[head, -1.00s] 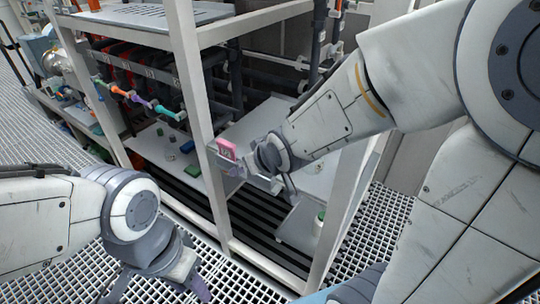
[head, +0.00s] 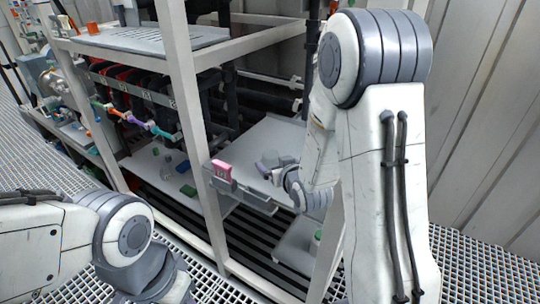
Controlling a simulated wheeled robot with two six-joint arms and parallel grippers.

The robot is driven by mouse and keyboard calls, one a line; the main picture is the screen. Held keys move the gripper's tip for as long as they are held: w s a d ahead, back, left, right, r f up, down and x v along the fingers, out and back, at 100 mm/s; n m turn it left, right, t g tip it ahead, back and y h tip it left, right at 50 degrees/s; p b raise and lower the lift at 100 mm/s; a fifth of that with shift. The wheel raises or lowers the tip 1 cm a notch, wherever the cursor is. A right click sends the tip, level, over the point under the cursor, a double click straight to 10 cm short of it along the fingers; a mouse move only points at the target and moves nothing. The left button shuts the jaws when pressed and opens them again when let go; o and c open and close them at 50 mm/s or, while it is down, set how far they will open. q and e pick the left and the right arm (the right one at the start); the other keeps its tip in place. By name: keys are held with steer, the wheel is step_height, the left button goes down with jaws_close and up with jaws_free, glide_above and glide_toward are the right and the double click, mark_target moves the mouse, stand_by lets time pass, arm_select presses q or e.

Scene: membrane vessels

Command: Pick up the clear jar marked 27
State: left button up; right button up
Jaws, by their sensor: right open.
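A greyish clear jar (head: 270,158) stands on the white shelf board inside the rack, right of the front post. Its marking is too small to read. My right gripper (head: 280,168) is beside the jar, low over the board. It is open; I cannot tell whether a finger touches the jar. Other small clear pieces (head: 166,158) stand on the lower board to the left, with no readable number. My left gripper (head: 150,287) is at the bottom edge, its fingertips cut off by the frame.
A pink block (head: 222,168) sits at the rack's front rail beside the white post (head: 190,110). Green blocks (head: 187,190) lie on the left board. A green-topped vessel (head: 318,236) stands low behind my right arm. Black pipes run behind the shelf.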

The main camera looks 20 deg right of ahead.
steer(key=x, duration=0.2)
steer(key=shift+w+f, duration=0.2)
steer(key=shift+w, duration=0.05)
steer(key=shift+x, duration=2.7)
steer(key=c, duration=1.2)
